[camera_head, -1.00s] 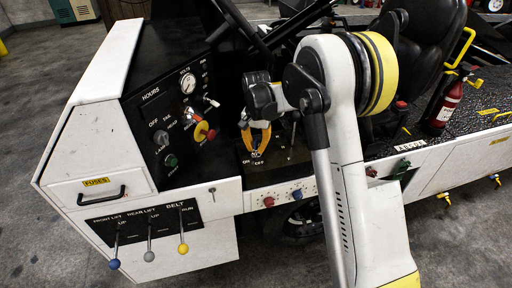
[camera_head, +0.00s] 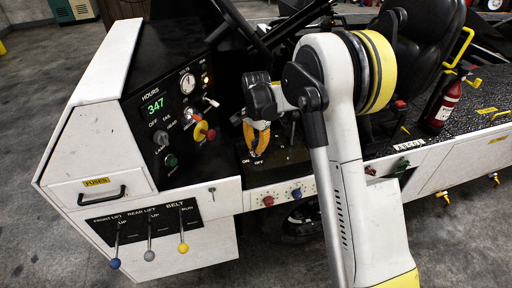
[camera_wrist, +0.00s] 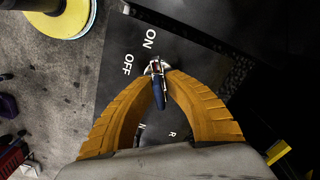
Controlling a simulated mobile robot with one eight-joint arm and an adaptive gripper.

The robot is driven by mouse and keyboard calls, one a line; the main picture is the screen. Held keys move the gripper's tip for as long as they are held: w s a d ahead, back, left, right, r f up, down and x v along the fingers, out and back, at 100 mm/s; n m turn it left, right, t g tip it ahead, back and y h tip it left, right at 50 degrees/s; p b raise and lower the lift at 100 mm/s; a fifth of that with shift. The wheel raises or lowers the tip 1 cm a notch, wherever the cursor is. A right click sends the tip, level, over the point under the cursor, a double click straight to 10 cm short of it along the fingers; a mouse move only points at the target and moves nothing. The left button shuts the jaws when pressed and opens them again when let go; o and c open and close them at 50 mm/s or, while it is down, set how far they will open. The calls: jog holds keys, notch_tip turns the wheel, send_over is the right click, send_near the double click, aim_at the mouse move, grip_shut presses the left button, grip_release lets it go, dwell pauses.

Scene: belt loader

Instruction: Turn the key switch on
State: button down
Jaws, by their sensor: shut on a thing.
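The key switch (camera_wrist: 155,67) shows in the wrist view on a black panel with ON and OFF labels. It has a metal collar and a dark blue key (camera_wrist: 159,94). My gripper (camera_wrist: 162,82) is shut on the key, with its yellow fingertips meeting around it. In the head view my gripper (camera_head: 256,150) points down at the panel, next to the ON and OFF labels, and its fingers hide the key. The hours display (camera_head: 153,107) is lit green and reads 347.
Red and yellow knobs (camera_head: 204,131) and a gauge (camera_head: 188,84) sit on the dashboard to the left. Levers with blue, grey and yellow balls (camera_head: 183,247) hang at the lower left. A seat (camera_head: 408,45) and a red extinguisher (camera_head: 445,106) are at the right.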

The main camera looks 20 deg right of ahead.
jog(key=shift+m, duration=0.3)
dwell(0.4)
jog(key=c, duration=1.4)
grip_release()
notch_tip(320, 180, up, 12)
